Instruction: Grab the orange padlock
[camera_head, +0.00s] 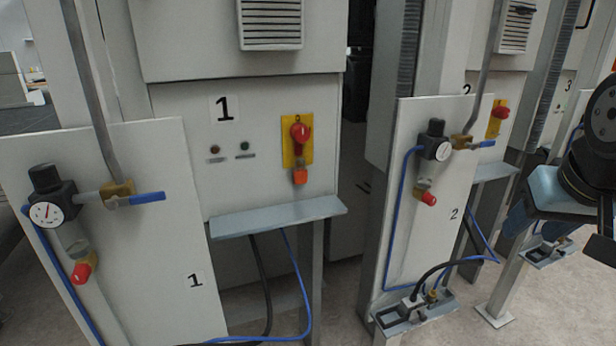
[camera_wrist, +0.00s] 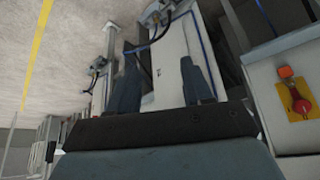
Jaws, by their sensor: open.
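The orange padlock (camera_head: 300,176) hangs just below a red rotary switch (camera_head: 299,133) on a yellow plate (camera_head: 289,152), on the front of cabinet 1. In the wrist view the picture is turned, and the padlock (camera_wrist: 286,72) shows at the right edge, above the red switch (camera_wrist: 301,106). My gripper (camera_wrist: 158,58) is open and empty. Its two dark fingers stand apart, with the padlock well off to their right. In the head view my wrist is at the right edge, far right of the padlock, in front of cabinets 2 and 3.
A grey shelf (camera_head: 278,216) juts out below the padlock. Panels with gauges, blue hoses and red-capped valves stand left (camera_head: 128,240) and right (camera_head: 436,190) of it. A second yellow plate with a red switch (camera_head: 499,117) is on cabinet 2. A small tray (camera_head: 413,317) holds fittings low down.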

